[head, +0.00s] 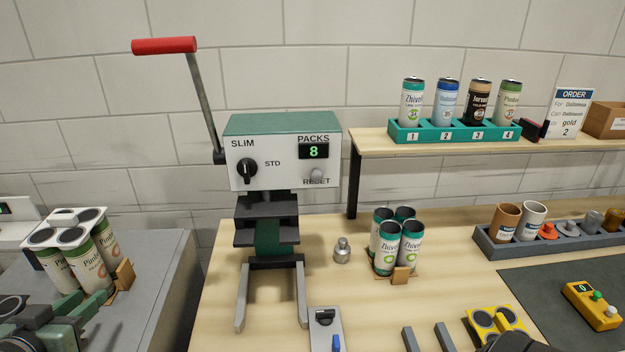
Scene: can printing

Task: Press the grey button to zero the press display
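The press (282,125) stands left of centre on the wooden bench, with a green top and white front. Its display (314,152), labelled PACKS, shows a green 8. The round grey button (316,174) sits below it, by the word RESET, and nothing covers it. My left gripper (80,322) is low at the left edge, far from the button, partly cut off. Its fingers look apart with nothing between them. A dark rounded part at the bottom right edge may be my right gripper (515,343); its fingers cannot be made out.
A red-handled lever (164,46) rises left of the press. A black knob (246,170) is on its front. Several cans (388,247) and a metal weight (342,251) stand right of it. A shelf (475,142) holds a green can rack. Space before the button is clear.

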